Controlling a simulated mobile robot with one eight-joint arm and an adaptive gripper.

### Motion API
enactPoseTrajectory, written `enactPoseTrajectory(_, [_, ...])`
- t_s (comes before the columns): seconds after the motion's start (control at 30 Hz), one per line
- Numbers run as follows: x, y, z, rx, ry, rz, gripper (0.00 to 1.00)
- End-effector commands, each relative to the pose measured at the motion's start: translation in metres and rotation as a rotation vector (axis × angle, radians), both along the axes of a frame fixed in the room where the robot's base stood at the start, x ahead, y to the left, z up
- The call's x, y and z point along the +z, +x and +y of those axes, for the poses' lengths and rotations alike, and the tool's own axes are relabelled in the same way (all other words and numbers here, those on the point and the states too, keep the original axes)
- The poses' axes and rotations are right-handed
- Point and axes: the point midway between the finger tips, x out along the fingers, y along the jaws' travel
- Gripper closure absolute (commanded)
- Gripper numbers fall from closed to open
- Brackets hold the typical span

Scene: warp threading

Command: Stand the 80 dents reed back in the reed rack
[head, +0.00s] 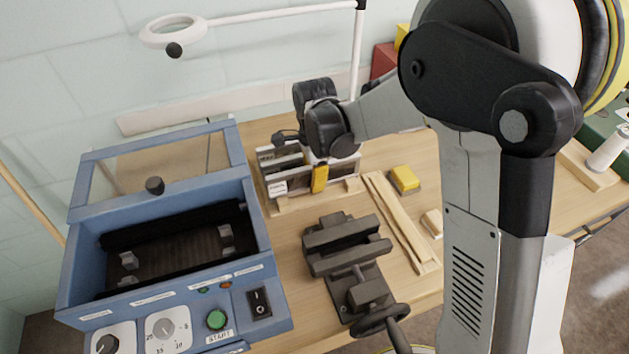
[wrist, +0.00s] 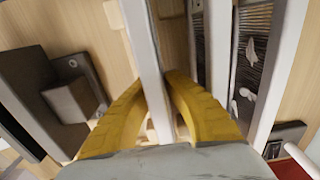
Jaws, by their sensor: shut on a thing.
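My gripper (head: 320,178) is at the right part of the wooden reed rack (head: 282,207) in the head view. In the wrist view its yellow fingers (wrist: 158,82) are shut on a pale, narrow bar (wrist: 143,45), which looks like the top edge of a reed. The wrist covers much of this reed in the head view, and I cannot read its dent count. I cannot tell whether its lower edge sits in a slot. Other reeds (wrist: 252,60) with pale frames and dark dents stand to its right in the wrist view.
A blue machine (head: 262,225) with a raised clear lid stands left of the rack. A dark vise (head: 345,250) is in front of it. Wooden strips (head: 400,220) and a yellow block (head: 404,178) lie to the right. A white lamp (head: 172,31) arches above.

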Motion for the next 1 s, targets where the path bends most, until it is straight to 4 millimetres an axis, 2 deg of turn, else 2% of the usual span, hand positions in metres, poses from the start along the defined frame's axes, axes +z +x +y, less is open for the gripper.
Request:
enactPoseTrajectory(0.87, [-0.009, 0.000, 0.000, 0.000, 0.000, 0.000, 1.00])
enactPoseTrajectory(0.9, [-0.009, 0.000, 0.000, 0.000, 0.000, 0.000, 0.76])
enactPoseTrajectory(0.93, [-0.009, 0.000, 0.000, 0.000, 0.000, 0.000, 0.68])
enactPoseTrajectory(1.0, [-0.009, 0.000, 0.000, 0.000, 0.000, 0.000, 0.68])
